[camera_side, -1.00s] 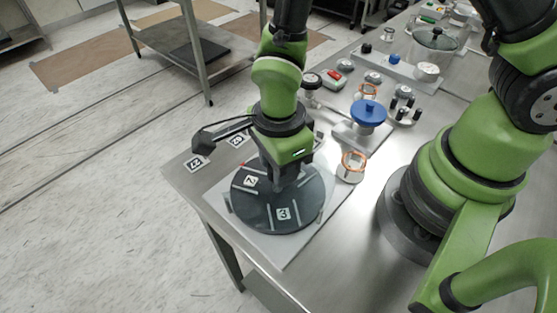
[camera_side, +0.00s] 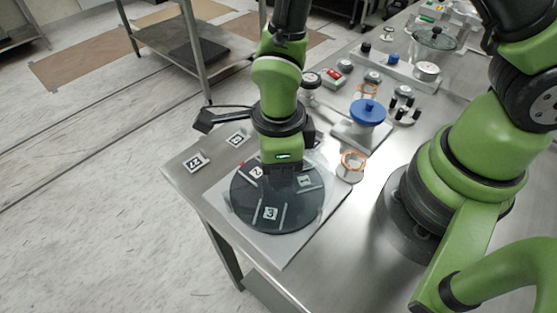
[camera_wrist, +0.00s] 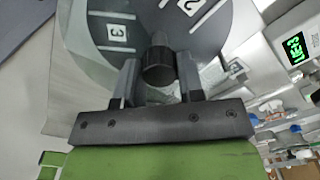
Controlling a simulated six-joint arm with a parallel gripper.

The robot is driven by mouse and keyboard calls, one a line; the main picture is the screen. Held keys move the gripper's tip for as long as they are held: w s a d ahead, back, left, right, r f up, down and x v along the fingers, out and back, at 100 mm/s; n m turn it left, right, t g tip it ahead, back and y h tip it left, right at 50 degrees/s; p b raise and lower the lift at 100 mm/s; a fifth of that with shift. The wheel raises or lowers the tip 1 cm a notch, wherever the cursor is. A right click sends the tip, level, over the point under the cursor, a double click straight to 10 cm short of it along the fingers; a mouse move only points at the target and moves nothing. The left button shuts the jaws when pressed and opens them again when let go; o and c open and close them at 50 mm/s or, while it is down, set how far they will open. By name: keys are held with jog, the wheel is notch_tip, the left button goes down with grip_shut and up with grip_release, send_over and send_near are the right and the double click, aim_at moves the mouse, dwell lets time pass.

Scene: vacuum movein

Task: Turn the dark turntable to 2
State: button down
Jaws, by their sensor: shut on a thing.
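The dark turntable (camera_side: 296,207) is a round disc on a pale square plate (camera_side: 286,252) near the table's left end. White labels show on it: 3 (camera_side: 271,213) towards the front, 2 (camera_side: 257,172) at the back left beside a red mark (camera_side: 246,170), and 1 (camera_side: 305,181) at the right. My gripper (camera_side: 284,178) points down over the disc's middle and hides part of it. In the wrist view, the turntable (camera_wrist: 157,14) shows labels 3 and 2, and my gripper (camera_wrist: 158,72) is shut on its dark central knob (camera_wrist: 159,52).
Two small marker tags (camera_side: 196,162) lie at the table's left edge. A blue-topped piece (camera_side: 368,111) and an orange ring (camera_side: 353,160) stand to the right. A pot (camera_side: 434,42) is farther back. A green-lit display (camera_wrist: 294,47) shows in the wrist view.

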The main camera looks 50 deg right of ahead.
jog(key=c, duration=0.7)
grip_release()
jog(key=shift+c, duration=0.2)
notch_tip(320, 180, up, 10)
